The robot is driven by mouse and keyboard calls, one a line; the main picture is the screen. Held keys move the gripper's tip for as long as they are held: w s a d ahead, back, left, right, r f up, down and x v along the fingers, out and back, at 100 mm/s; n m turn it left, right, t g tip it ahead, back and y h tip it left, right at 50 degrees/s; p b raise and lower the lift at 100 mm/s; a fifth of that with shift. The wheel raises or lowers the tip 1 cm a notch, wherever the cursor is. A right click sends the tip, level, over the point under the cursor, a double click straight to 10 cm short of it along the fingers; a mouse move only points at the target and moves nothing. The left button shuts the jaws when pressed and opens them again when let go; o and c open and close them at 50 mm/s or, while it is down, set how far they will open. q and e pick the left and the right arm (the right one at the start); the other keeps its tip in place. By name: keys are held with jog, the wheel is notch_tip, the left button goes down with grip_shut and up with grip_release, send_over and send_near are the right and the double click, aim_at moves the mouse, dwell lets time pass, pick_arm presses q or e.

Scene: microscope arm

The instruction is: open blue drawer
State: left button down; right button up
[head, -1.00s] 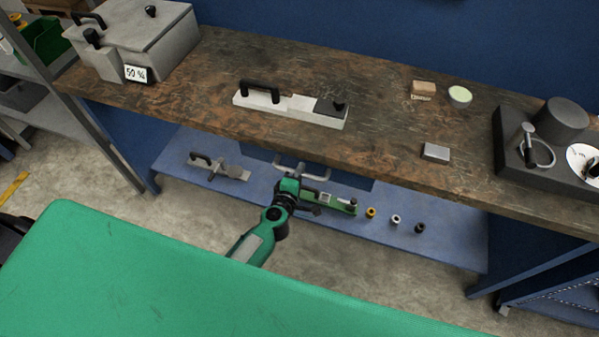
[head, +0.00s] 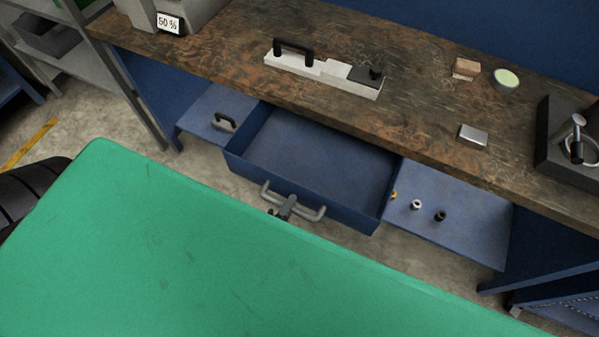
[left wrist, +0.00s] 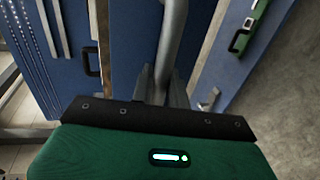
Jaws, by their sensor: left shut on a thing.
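The blue drawer (head: 345,207) under the workbench is pulled out in the head view, and its inside looks empty. Its grey bar handle (head: 310,213) is on the front face. My left gripper (head: 286,210) is at the middle of this handle and shut on it. In the left wrist view the grey handle (left wrist: 173,45) runs between the fingers of the left gripper (left wrist: 160,88). Most of my left arm is hidden behind my green body in the head view. My right gripper is not in view.
The wooden bench top (head: 230,70) holds a white block with a black handle (head: 325,72) and a grey box (head: 473,134). The blue lower shelf (head: 460,225) carries small cylinders right of the drawer. Bare floor (head: 90,110) lies at left.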

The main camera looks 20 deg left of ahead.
pick_arm(q)
jog(key=shift+s, duration=1.25)
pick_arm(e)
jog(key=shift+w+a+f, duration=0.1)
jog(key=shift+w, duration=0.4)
pick_arm(q)
jog(key=c, duration=1.4)
grip_release()
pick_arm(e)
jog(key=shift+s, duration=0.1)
pick_arm(q)
jog(key=s+r+b, duration=0.2)
jog(key=s+b, duration=0.1)
jog(key=s, duration=1)
jog(key=shift+s+a+r, duration=0.25)
jog(key=shift+r, duration=0.1)
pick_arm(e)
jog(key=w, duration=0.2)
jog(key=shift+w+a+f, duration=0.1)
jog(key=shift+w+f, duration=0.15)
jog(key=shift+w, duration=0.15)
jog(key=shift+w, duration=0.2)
